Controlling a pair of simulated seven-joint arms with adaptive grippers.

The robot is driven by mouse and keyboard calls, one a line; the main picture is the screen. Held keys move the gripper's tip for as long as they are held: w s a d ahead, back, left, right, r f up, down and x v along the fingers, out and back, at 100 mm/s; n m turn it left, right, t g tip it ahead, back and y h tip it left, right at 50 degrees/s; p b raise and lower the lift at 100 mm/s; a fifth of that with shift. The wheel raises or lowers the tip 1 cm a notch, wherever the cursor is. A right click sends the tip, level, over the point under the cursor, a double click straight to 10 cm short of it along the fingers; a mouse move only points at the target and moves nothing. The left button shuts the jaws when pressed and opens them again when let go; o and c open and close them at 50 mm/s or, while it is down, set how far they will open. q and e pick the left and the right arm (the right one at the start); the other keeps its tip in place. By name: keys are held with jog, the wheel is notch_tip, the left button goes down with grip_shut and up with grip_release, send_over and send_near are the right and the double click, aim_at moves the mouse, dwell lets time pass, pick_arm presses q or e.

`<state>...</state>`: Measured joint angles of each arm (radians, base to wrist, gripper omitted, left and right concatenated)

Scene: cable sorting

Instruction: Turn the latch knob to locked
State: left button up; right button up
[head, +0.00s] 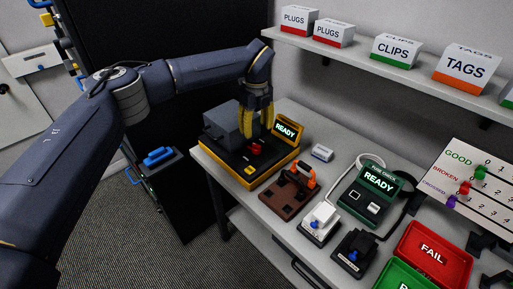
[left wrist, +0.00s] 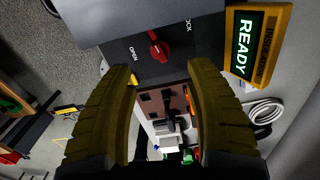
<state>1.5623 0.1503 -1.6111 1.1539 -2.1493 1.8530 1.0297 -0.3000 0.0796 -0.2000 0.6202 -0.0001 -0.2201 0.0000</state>
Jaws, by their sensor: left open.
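The red latch knob (head: 255,149) is on the dark top of a yellow-based device (head: 240,172) at the left end of the bench. In the left wrist view the knob (left wrist: 159,47) sits between an "OPEN" label at its left and a "LOCK" label at its upper right; its exact setting is hard to read. My left gripper (head: 258,128) is over the device, close to the knob, with yellow fingers pointing down. In the left wrist view the fingers (left wrist: 162,76) are apart with nothing between them, and the knob shows beyond their tips. My right gripper is not visible.
A yellow-framed "READY" display (head: 287,130) stands beside the knob. A grey housing (head: 226,122) rises on its other side. A brown fixture (head: 288,193), a green tester (head: 368,192) and red (head: 435,255) and green trays fill the bench to the right. A shelf with boxes hangs behind.

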aim_at(256, 144)
pick_arm(q)
notch_tip(256, 144, down, 10)
jog(key=shift+r, duration=0.25)
jog(key=shift+c, duration=0.4)
grip_shut()
